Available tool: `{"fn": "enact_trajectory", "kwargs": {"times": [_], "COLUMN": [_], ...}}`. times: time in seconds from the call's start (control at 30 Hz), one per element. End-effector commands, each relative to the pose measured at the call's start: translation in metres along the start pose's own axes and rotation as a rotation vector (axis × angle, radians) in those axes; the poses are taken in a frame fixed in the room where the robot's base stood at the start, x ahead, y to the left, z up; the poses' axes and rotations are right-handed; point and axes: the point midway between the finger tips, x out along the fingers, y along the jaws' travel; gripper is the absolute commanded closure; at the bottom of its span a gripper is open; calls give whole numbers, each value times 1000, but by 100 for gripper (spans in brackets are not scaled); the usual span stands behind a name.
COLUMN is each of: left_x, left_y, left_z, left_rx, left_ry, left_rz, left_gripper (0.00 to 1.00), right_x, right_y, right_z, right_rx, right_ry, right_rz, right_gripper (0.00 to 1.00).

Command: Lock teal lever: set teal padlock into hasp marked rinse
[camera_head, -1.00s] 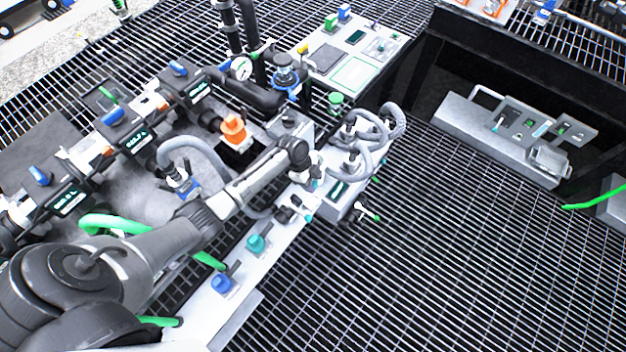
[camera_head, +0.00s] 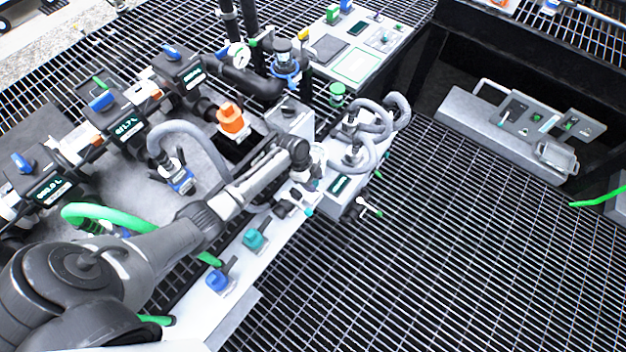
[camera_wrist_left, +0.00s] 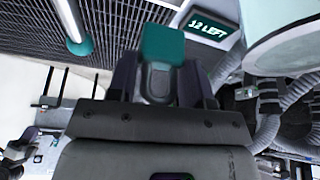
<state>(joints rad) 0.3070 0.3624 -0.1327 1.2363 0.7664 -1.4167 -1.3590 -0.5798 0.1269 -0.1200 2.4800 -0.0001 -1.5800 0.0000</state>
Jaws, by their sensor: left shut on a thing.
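My left gripper (camera_wrist_left: 160,85) is shut on a teal padlock (camera_wrist_left: 162,45) in the left wrist view. The teal body faces away from the palm, with a grey part between the fingers. A light lever with a teal end (camera_wrist_left: 80,46) is near it at upper left. In the head view my left gripper (camera_head: 299,206) is over the front strip, beside the grey display box (camera_head: 339,186); the held padlock is hard to make out there. No hasp marked rinse can be read. My right gripper is not in view.
A teal piece (camera_head: 254,239) and a blue piece (camera_head: 219,281) stand on the white strip (camera_head: 240,262). Grey hoses (camera_head: 378,140) loop above the display box. An orange piece (camera_head: 231,119) is behind my arm. Open grating (camera_head: 450,260) lies at right.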

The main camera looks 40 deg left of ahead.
Motion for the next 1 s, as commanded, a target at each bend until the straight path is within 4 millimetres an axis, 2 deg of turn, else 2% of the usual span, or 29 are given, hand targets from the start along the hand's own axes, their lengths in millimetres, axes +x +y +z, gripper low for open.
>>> {"fn": "enact_trajectory", "kwargs": {"times": [1.0], "left_x": [61], "left_y": [0], "left_z": [25], "left_rx": [0], "left_ry": [0], "left_rz": [0], "left_gripper": [83], "right_x": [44], "right_y": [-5], "right_z": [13], "right_rx": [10], "right_ry": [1], "right_rz": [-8], "right_gripper": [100]}}
